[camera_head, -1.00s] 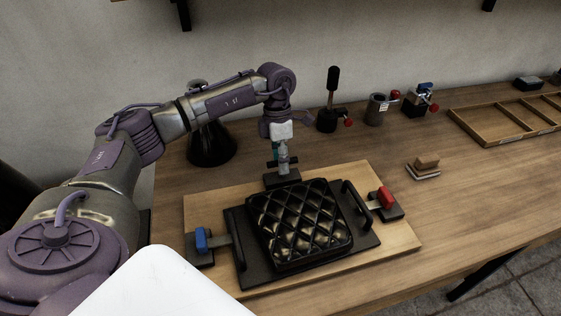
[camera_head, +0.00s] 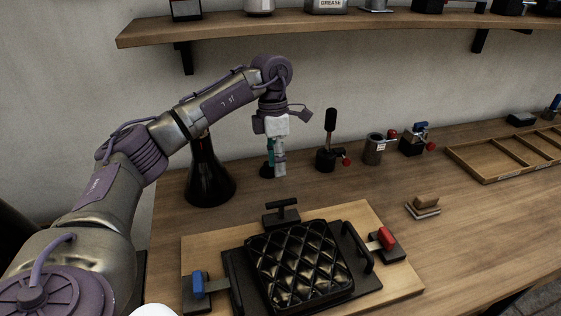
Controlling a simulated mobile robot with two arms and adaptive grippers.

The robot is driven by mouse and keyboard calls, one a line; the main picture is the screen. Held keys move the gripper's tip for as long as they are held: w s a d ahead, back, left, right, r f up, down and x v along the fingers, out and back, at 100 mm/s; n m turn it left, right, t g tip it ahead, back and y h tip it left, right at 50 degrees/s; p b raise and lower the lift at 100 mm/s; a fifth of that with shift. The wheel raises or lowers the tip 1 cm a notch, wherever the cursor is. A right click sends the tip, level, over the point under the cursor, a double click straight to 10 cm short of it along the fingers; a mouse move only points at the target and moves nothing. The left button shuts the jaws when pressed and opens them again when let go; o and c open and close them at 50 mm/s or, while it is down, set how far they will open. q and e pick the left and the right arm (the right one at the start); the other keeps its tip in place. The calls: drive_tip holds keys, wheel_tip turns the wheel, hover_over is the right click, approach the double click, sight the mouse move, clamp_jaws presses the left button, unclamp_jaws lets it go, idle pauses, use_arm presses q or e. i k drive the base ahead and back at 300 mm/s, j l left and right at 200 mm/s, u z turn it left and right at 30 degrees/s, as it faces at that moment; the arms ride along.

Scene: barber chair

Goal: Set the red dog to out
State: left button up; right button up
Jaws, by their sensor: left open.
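The red dog (camera_head: 386,238) is at the right side of the wooden board (camera_head: 210,250). It has a red block on a dark base, with a pale tongue pointing left toward the black plate's edge; I cannot tell whether the tongue overlaps the plate. A black quilted pad (camera_head: 300,262) sits on that plate, between two side handles. A blue dog (camera_head: 198,284) is at the left and a black T-handled dog (camera_head: 281,214) is at the back. My left gripper (camera_head: 279,172) is open and empty, pointing down above and behind the black dog. My right gripper is out of view.
A black cone (camera_head: 208,176) stands left of my gripper. A black lever (camera_head: 329,145), a grey cup (camera_head: 374,149) and a blue-red clamp (camera_head: 415,143) stand behind. A small block stack (camera_head: 424,207) and a wooden tray (camera_head: 500,155) are at the right. A shelf (camera_head: 340,29) hangs above.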

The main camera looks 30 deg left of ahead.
sight(387, 240)
drive_tip(key=k+l, duration=1.2)
drive_tip(key=k, duration=0.05)
